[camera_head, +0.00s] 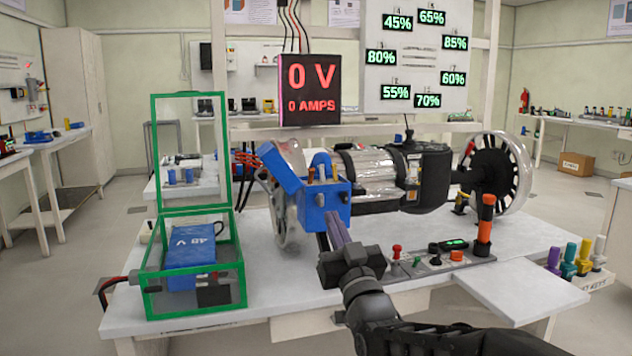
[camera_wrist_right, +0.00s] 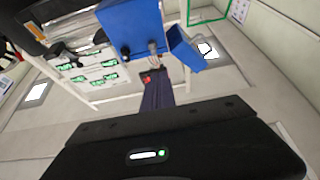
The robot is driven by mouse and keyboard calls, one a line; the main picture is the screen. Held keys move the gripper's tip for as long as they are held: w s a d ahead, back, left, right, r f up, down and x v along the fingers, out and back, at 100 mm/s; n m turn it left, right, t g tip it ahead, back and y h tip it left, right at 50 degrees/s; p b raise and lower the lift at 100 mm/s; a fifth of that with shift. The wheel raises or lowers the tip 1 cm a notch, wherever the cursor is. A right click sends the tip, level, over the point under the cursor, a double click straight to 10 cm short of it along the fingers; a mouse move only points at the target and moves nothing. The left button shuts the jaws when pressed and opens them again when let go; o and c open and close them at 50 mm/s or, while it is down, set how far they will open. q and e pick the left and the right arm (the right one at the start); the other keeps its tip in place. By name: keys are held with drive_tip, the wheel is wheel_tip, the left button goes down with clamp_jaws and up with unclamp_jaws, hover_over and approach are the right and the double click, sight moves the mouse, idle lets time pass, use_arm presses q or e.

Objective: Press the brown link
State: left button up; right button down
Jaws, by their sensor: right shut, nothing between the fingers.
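A blue box (camera_head: 322,206) sits at the near end of the motor assembly, with a blue flap tilted up at its left. Small brownish and grey pegs (camera_head: 322,173) stand at the box's top; I cannot tell for sure which is the brown link. My right gripper (camera_head: 334,222) is shut and empty, its purple-grey fingers pointing up at the box's lower front. In the right wrist view the fingers (camera_wrist_right: 154,88) point toward the blue box (camera_wrist_right: 130,25), with small grey pins near it. I cannot tell whether the fingertips touch the box. My left gripper is not in view.
A green-framed case (camera_head: 240,268) with its lid up holds a blue 48 V battery (camera_head: 192,248) at left. A control panel (camera_head: 440,262) with red and green knobs and an orange-black handle lies at right. The display (camera_head: 310,90) reads 0 V, 0 amps.

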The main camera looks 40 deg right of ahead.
sight(312, 171)
drive_tip(key=p+x, duration=0.1)
drive_tip(key=x, duration=1.2)
drive_tip(key=shift+w, duration=0.1)
drive_tip(key=shift+r, duration=0.1)
drive_tip(key=shift+r+g+p, duration=0.1)
drive_tip(key=shift+g+p, duration=0.2)
drive_tip(key=shift+p, duration=0.3)
